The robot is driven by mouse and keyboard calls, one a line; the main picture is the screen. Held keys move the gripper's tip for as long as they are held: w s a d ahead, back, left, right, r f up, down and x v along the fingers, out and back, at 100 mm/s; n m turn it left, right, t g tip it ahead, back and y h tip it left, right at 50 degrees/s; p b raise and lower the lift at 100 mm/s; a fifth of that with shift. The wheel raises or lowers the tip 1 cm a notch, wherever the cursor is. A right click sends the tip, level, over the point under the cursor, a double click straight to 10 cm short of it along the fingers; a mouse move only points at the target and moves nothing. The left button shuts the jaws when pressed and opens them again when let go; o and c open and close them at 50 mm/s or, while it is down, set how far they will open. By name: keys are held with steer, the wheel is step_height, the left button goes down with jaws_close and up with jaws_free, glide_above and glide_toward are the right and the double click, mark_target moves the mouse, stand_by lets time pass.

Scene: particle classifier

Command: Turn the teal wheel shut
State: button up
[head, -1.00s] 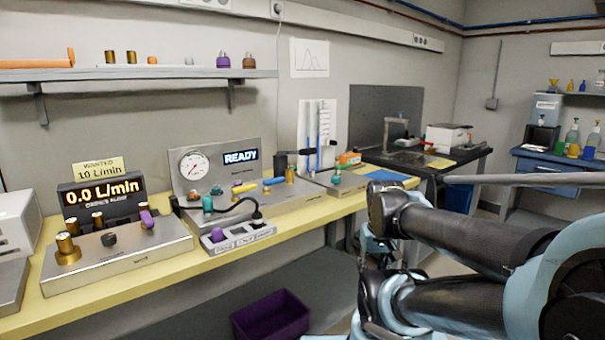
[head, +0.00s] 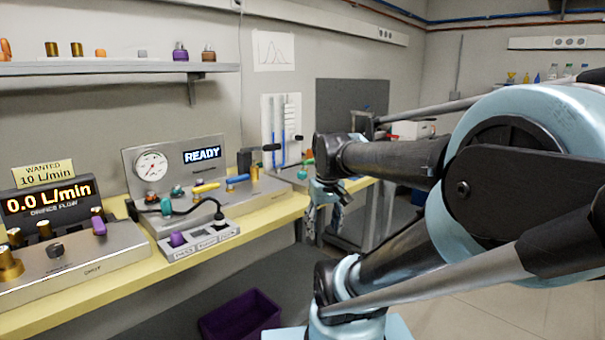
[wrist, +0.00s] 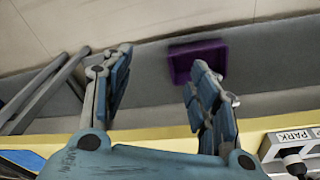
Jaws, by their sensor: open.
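Small teal parts show in the head view: a round teal knob (head: 177,191) on the steel panel below the gauge, a teal fitting (head: 167,207) just left of a black cable, and a teal piece (head: 309,164) on the panel farther right, partly behind my arm. I cannot tell for sure which is the wheel. My gripper (head: 323,222) hangs fingers down near the bench's front edge, right of the gauge panel. In the wrist view my gripper (wrist: 162,75) is open and empty, its two blue fingers wide apart. No teal wheel shows there.
The yellow bench (head: 130,281) carries the flow box (head: 48,200) and a tray (head: 198,240) with a purple plug. A purple bin (head: 240,318) stands on the floor below; it also shows between the fingers (wrist: 198,58). A wall shelf (head: 120,68) is above.

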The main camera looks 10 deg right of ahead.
steer(key=w+r+n, duration=0.4)
steer(key=w+r, duration=1.1)
steer(key=w, duration=0.3)
step_height(320, 180, up, 6)
steer(key=n+g, duration=0.2)
steer(key=n, duration=0.2)
glide_above(302, 172)
steer(key=f, duration=1.7)
steer(key=shift+w, duration=0.2)
steer(key=shift+d+r, duration=0.1)
steer(key=c, duration=1.1)
